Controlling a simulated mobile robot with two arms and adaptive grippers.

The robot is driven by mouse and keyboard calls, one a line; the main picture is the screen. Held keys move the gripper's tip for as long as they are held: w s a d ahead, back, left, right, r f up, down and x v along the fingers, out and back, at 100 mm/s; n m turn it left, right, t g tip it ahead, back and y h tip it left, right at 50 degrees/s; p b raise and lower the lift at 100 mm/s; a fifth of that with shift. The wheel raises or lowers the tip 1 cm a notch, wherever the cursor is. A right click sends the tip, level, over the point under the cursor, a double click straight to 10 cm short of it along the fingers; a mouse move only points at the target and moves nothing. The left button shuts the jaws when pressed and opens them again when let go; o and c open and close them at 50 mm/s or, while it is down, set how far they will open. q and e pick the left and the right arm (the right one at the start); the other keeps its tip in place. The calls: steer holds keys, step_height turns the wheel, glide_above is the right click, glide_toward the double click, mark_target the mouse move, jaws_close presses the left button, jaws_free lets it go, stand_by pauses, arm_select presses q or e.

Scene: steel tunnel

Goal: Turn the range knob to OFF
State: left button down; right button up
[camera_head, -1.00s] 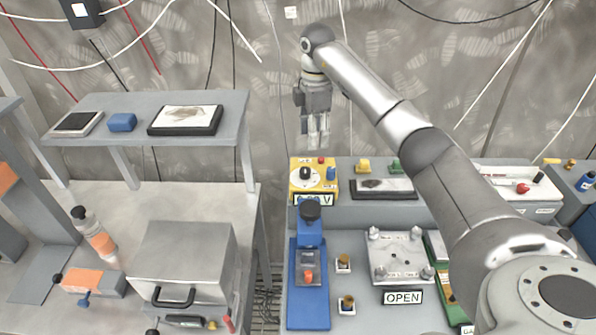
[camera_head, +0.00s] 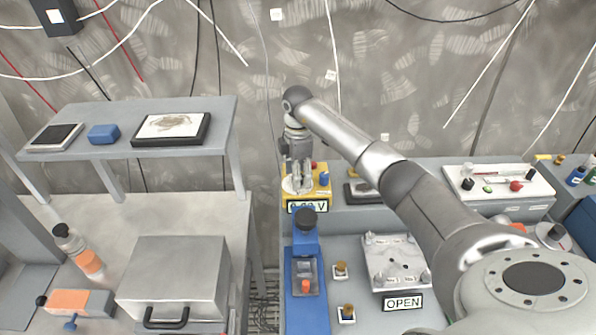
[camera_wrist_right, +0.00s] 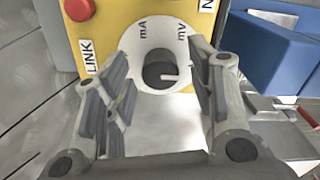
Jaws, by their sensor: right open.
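The yellow meter (camera_head: 321,192) stands on the raised back ledge of the bench, with a display reading in V on its front. In the right wrist view, its white dial (camera_wrist_right: 143,35) carries the marks mA and mV. The dark range knob (camera_wrist_right: 160,72) sits in the dial's middle, with a pale pointer line on it. My right gripper (camera_head: 302,187) is over the meter and hides the knob in the head view. In the wrist view its open fingers (camera_wrist_right: 162,65) stand on either side of the knob, apparently not touching it. My left gripper is out of view.
A red button (camera_wrist_right: 78,9) and a LINK label are beside the dial. A blue press-like device (camera_head: 305,260) stands in front of the meter. A dark tray (camera_head: 360,193) is right of it. The steel plate with the OPEN sign (camera_head: 403,302) lies nearer.

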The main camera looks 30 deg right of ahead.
steer(key=shift+f, duration=0.3)
steer(key=c, duration=1)
